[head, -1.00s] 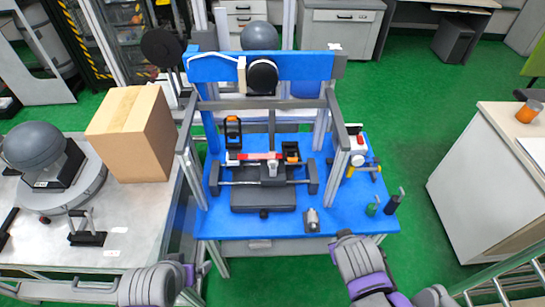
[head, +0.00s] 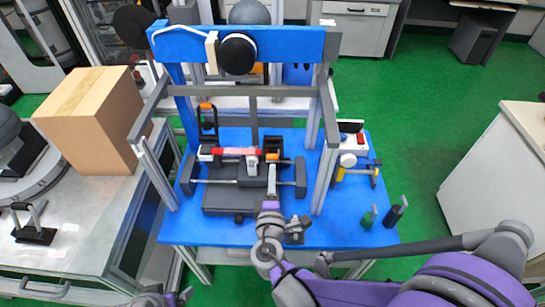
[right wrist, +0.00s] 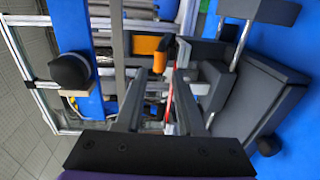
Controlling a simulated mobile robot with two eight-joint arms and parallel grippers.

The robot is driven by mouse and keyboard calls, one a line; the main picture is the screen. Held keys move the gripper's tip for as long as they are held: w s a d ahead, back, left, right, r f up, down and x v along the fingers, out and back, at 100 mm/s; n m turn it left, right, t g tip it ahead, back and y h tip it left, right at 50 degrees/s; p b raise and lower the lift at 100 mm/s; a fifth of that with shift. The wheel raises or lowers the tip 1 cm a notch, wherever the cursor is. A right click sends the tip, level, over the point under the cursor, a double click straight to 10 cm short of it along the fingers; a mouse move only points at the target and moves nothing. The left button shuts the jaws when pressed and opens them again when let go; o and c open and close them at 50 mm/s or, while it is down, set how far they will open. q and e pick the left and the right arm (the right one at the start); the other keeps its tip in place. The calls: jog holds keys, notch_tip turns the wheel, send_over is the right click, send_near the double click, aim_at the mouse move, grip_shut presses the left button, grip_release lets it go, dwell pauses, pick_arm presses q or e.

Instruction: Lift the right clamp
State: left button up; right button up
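The right clamp (head: 272,148), black with an orange handle, stands at the right end of the red bar (head: 237,152) on the tower's base. It also shows in the right wrist view (right wrist: 147,45), just ahead of my fingertips. My right gripper (head: 271,172) is near side of it. Its fingers (right wrist: 172,52) are apart, with a gap between them; contact with the clamp cannot be told. The left clamp (head: 207,116), also black and orange, stands farther left. My left gripper (head: 170,298) shows only partly at the bottom edge; its fingers are unclear.
The grey tower frame (head: 240,91) rises around the clamps, with an upright post (head: 326,170) on the right. Small tools (head: 368,216) stand on the blue table (head: 330,235). A cardboard box (head: 92,115) sits on the left table.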

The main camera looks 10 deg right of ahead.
aim_at(273, 159)
jog(key=x, duration=0.8)
jog(key=shift+w+d, duration=0.1)
grip_shut()
dwell(1.2)
